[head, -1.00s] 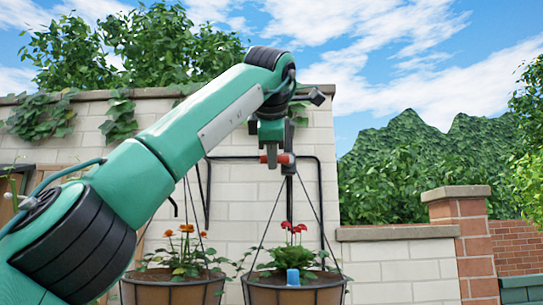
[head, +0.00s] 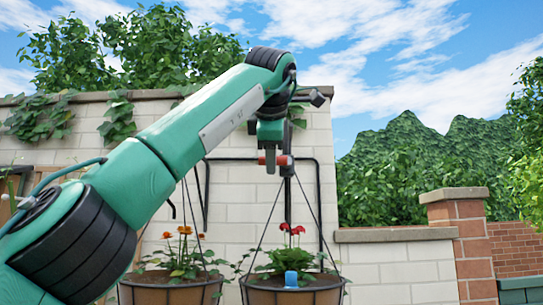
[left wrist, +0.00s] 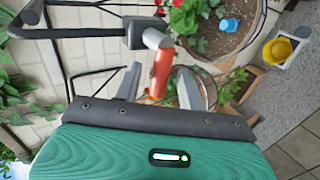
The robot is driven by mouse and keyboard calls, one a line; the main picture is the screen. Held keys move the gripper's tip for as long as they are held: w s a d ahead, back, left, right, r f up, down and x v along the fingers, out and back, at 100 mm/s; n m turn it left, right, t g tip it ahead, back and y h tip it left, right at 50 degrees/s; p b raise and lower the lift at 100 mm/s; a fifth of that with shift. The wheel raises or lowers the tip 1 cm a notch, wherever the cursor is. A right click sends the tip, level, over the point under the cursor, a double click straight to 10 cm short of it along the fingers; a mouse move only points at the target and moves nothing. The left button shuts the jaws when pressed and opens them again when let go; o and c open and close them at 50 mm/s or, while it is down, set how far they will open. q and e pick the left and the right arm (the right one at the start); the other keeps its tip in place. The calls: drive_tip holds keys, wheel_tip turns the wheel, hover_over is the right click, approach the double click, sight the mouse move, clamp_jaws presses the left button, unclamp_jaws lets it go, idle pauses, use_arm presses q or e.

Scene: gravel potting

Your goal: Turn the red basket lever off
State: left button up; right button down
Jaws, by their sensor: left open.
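The red lever (left wrist: 160,70) is a short orange-red handle with a grey end, on a black fitting by the wall bracket. It also shows in the head view (head: 283,160). My left gripper (left wrist: 158,88) is open, its two grey fingers on either side of the lever with gaps visible. In the head view my left gripper (head: 270,163) points down at the lever and partly hides it. The red basket (head: 292,296), with red flowers, hangs below; it is also in the left wrist view (left wrist: 245,52). My right gripper is not in view.
A blue object (head: 291,279) stands in the red basket's soil. A second basket (head: 170,293) with orange flowers hangs to the left. Black bracket bars (head: 320,200) run along the white wall (head: 235,225). A yellow item (left wrist: 277,50) lies below at the right.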

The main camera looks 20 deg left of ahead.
use_arm(q)
drive_tip(key=v, duration=1.3)
drive_tip(key=shift+s+d, duration=0.2)
drive_tip(key=shift+r, duration=0.15)
